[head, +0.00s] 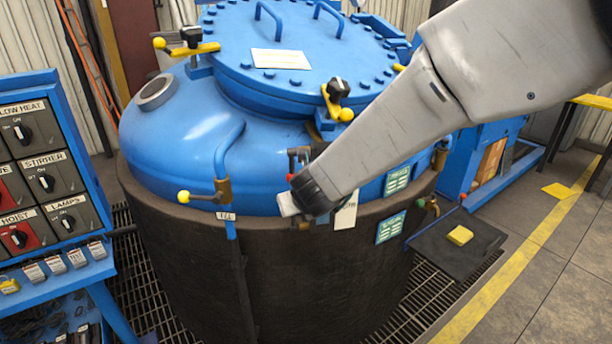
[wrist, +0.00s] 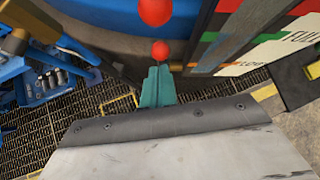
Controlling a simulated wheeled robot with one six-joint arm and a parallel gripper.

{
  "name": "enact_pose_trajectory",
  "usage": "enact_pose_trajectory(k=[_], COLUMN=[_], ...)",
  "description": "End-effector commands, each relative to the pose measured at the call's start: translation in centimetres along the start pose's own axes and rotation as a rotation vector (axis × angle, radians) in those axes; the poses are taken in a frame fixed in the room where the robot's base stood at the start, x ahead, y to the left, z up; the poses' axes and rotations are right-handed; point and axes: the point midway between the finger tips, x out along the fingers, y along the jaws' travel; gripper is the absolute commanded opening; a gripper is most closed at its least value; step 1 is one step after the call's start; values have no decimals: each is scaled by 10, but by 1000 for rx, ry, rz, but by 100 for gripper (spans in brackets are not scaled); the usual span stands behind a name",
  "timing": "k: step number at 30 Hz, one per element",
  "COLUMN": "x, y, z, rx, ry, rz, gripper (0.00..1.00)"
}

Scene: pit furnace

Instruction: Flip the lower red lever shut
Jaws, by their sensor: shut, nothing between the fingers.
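Two red lever knobs show in the wrist view, the upper one (wrist: 156,10) at the top edge and the lower one (wrist: 160,51) just beyond my fingertips. My gripper (wrist: 158,72) has teal fingers together with nothing held between them. I cannot tell whether the fingertips touch the lower knob. In the head view, a red knob (head: 292,153) shows on the front of the blue vessel (head: 190,125), beside my wrist. My wrist and forearm hide most of the levers' mounting there.
A striped level plate (wrist: 262,48) stands close to the right of the knobs in the wrist view. A yellow-knobbed valve handle (head: 200,197) is on the vessel's left front. A control panel (head: 45,180) stands at the left. Floor grating (head: 140,270) surrounds the dark pit wall (head: 300,290).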

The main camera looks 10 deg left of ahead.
Motion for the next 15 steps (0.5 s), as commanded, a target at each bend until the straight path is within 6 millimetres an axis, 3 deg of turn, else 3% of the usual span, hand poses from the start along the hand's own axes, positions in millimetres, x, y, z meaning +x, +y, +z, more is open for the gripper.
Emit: enact_pose_trajectory(k=[5,15], x=[-14,-38], y=[-12,-16], z=[11,34], rx=[12,11], ry=[0,0], rz=[-8,-7], gripper=[0,0])
